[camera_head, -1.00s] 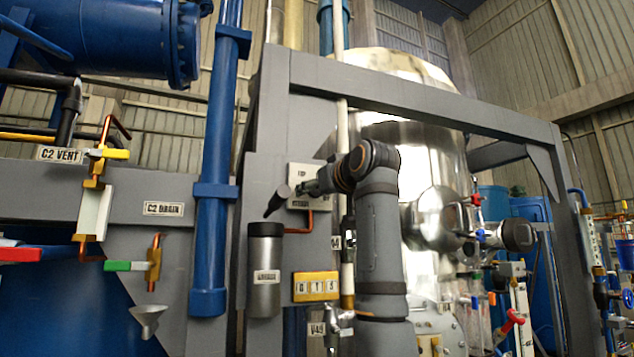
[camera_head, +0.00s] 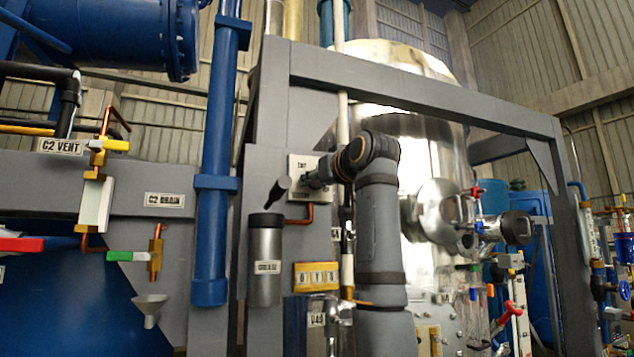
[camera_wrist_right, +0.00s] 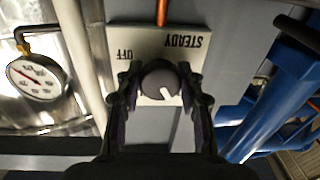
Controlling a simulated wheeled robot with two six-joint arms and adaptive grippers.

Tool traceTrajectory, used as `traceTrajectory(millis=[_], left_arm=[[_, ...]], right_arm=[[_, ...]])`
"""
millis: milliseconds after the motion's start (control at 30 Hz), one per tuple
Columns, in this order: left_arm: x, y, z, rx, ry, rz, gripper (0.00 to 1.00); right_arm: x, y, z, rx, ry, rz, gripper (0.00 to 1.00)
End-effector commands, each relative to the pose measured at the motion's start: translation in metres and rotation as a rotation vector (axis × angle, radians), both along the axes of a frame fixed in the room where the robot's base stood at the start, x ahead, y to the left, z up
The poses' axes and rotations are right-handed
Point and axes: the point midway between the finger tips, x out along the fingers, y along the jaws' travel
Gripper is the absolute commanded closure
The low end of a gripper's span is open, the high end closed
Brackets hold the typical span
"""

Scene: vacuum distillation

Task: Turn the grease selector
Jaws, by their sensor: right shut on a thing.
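The grease selector is a dark round knob (camera_wrist_right: 159,79) with a white pointer mark, on a white plate (camera_wrist_right: 135,42) lettered OFF and STEADY, upside down in the right wrist view. The pointer aims down and slightly right there, away from both words. My right gripper (camera_wrist_right: 160,95) has a finger on each side of the knob and is shut on it. In the head view the plate (camera_head: 299,162) is on the grey post, and my right gripper (camera_head: 312,180) covers the knob and part of the lettering. My left gripper is not in view.
A metal grease canister (camera_head: 265,270) with a dark lever (camera_head: 277,190) above it is close left of my right gripper. A yellow counter (camera_head: 316,276) sits below. A blue pipe (camera_head: 214,150) stands left. A pressure gauge (camera_wrist_right: 36,77) shows in the wrist view.

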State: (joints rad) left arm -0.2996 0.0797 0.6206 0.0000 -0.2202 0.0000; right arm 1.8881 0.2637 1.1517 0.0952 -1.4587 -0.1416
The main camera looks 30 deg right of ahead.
Motion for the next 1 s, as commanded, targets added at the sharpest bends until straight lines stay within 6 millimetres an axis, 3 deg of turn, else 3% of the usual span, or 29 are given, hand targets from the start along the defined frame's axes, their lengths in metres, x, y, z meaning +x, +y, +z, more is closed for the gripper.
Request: traceTrajectory(millis=[33, 67, 233, 567, 667, 1000], left_arm=[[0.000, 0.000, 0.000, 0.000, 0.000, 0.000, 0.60], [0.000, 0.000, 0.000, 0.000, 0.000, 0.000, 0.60], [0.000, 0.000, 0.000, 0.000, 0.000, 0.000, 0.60], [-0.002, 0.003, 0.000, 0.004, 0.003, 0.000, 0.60], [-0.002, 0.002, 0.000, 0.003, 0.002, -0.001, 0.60], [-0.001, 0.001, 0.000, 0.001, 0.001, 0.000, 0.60]], right_arm=[[0.001, 0.000, -0.001, 0.001, 0.004, 0.001, 0.94], [0.001, 0.000, -0.001, 0.000, 0.004, 0.001, 0.61], [0.001, 0.000, -0.001, -0.001, 0.003, 0.001, 0.39], [-0.003, 0.001, 0.000, -0.001, 0.001, 0.000, 0.39], [-0.017, 0.003, 0.000, -0.002, -0.001, 0.000, 0.39], [-0.095, 0.015, -0.001, -0.001, -0.001, -0.001, 0.39]])
